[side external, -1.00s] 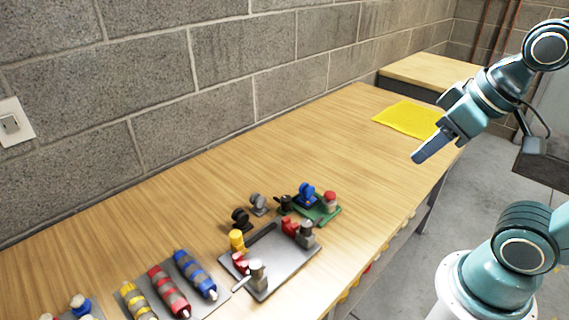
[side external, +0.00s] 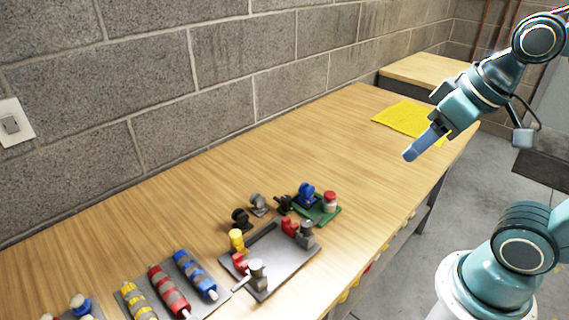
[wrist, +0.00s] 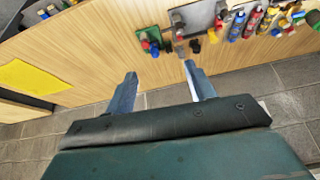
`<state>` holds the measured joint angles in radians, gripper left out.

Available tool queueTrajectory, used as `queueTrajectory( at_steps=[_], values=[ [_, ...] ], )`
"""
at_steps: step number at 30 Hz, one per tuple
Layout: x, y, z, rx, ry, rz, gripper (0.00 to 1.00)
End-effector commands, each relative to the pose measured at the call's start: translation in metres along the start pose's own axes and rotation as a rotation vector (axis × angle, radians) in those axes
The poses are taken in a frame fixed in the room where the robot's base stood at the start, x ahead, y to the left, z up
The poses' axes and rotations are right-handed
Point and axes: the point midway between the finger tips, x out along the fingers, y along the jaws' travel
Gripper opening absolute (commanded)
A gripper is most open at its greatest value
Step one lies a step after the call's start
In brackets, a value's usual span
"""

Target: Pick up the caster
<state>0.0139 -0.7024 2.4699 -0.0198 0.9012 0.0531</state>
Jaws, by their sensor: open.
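Several small wheel-like pieces that look like casters stand on the table in the side view: a black one (side external: 241,217), a grey one (side external: 258,204), a blue one (side external: 306,193) on a green pad (side external: 325,214), and a dark one (side external: 284,204) beside that pad. I cannot tell which one the task means. My gripper (side external: 410,155) is in the air above the right part of the table, well right of them. In the wrist view my gripper (wrist: 160,69) is open and empty, and the green pad (wrist: 145,36) lies small beyond the fingers.
A grey tray (side external: 271,260) holds red, grey and yellow pieces. Banded yellow, red and blue cylinders (side external: 168,290) lie at the front left. A yellow sheet (side external: 400,117) lies at the right end. A block wall runs behind.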

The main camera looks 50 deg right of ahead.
Motion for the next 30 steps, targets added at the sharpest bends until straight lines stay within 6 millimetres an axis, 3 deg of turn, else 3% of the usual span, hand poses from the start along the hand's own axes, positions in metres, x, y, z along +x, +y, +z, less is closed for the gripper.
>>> queueTrajectory(
  at_steps=[14,30],
  values=[
    [0.029,-0.002,-0.069,0.337,-0.138,-0.024,0.55],
    [0.104,0.018,-0.141,0.777,-0.321,-0.021,0.55]
  ],
)
